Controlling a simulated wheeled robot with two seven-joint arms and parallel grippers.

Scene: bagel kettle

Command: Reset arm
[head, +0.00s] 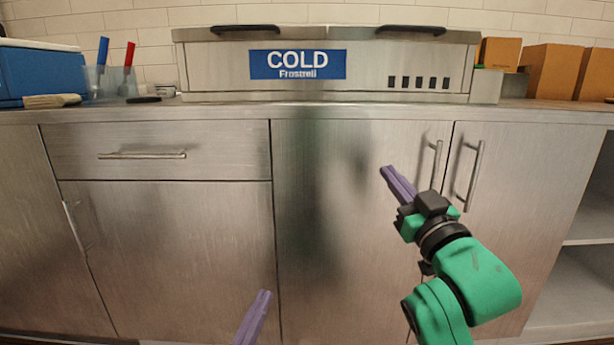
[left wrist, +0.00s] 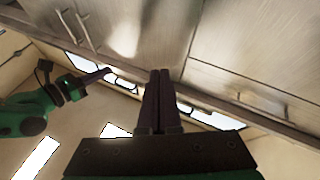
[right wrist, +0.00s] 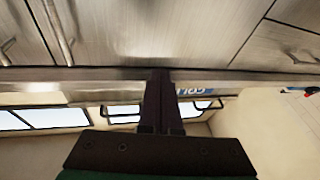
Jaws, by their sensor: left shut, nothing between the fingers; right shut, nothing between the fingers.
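My right gripper (head: 386,170) is raised in front of the steel cabinet doors in the head view, its purple fingers together and empty. The right wrist view shows the same closed fingers (right wrist: 158,75). My left gripper (head: 265,294) shows only as purple fingertips at the bottom of the head view. The left wrist view shows its fingers (left wrist: 160,75) closed with nothing between them. Neither gripper is seen touching anything. My right arm also shows at the left of the left wrist view.
A steel counter (head: 370,112) runs above the cabinets. On it stand a "COLD" unit (head: 400,65), a blue cooler (head: 45,72), a clear bin (head: 110,80) with blue and red handles, a brush (head: 52,100) and cardboard boxes (head: 553,70). Bar handles (head: 475,172) stick out from the doors.

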